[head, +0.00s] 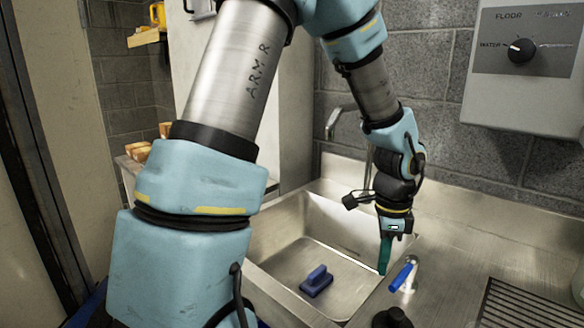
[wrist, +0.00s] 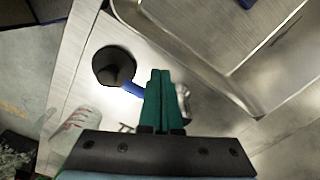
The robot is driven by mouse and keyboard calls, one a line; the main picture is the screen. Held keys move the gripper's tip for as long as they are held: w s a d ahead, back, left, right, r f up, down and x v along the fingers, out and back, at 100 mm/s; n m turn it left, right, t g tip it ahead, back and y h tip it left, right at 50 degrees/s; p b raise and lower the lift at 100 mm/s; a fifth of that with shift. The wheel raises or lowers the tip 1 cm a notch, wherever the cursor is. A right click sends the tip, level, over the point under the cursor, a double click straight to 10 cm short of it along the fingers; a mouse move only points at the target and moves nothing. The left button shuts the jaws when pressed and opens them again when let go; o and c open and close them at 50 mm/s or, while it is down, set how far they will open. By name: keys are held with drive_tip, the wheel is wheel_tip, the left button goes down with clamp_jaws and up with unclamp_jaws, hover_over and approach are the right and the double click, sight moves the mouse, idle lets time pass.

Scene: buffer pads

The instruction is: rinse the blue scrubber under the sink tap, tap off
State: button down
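The blue scrubber (head: 317,281) lies on the floor of the steel sink basin (head: 278,225), its raised grip upward. A blue corner at the top edge of the wrist view (wrist: 247,3) is probably the scrubber. The tap (head: 341,112) stands behind the basin, partly hidden by my arm; I see no water under its spout. A blue-handled lever (head: 401,277) stands on the counter right of the basin; its handle also shows in the wrist view (wrist: 132,89). My gripper (head: 384,262) points down just left of the lever, its green fingers (wrist: 159,100) together and empty. Contact with the lever is unclear.
A ribbed drain area (head: 520,307) lies to the right. A wall box with a water dial (head: 522,50) hangs at upper right. Yellow-brown blocks (head: 139,151) rest on a shelf at left.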

sight(400, 281)
drive_tip(key=shift+f, duration=0.6)
drive_tip(key=shift+s+d, duration=0.25)
drive_tip(key=shift+s, duration=0.25)
drive_tip(key=shift+s+d, duration=0.2)
drive_tip(key=shift+s, duration=0.25)
drive_tip(key=shift+b, duration=0.3)
drive_tip(key=shift+s+d, duration=0.7)
drive_tip(key=shift+s, duration=0.1)
drive_tip(key=shift+d, duration=0.1)
